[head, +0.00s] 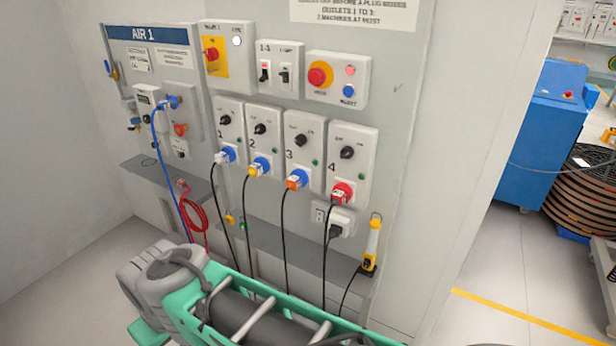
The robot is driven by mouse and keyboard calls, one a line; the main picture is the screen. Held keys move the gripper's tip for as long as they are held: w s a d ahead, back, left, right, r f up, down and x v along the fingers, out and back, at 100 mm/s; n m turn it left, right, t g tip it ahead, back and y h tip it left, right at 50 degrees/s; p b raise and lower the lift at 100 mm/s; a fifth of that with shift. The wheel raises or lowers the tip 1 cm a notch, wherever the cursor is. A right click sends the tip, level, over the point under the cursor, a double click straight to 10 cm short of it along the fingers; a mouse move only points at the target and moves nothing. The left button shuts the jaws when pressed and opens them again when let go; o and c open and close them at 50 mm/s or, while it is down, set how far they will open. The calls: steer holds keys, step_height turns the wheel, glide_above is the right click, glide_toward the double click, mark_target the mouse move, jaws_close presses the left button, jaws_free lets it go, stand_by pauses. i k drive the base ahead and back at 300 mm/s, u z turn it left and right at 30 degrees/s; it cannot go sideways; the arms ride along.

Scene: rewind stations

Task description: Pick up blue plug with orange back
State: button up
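The blue plug with the orange back (297,180) sits in outlet 3 (303,150) on the wall panel, in the head view. Its orange back faces out and a black cable hangs down from it. Blue plugs with a white back (225,156) and a yellow back (259,167) sit in outlets 1 and 2 to its left. A red plug (341,194) sits in outlet 4 to its right. My gripper's fingers do not show.
A grey ledge (290,253) runs below the outlets, with the cables hanging in front. A yellow lamp (371,245) stands at its right end. A red hose (193,215) and a blue hose hang at left. Free floor (490,315) lies at right, near a blue cabinet (535,130).

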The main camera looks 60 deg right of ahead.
mark_target(294, 183)
steer(key=u, duration=1.9)
steer(key=k, duration=2.2)
steer(key=z, duration=0.85)
steer(key=i, duration=1.7)
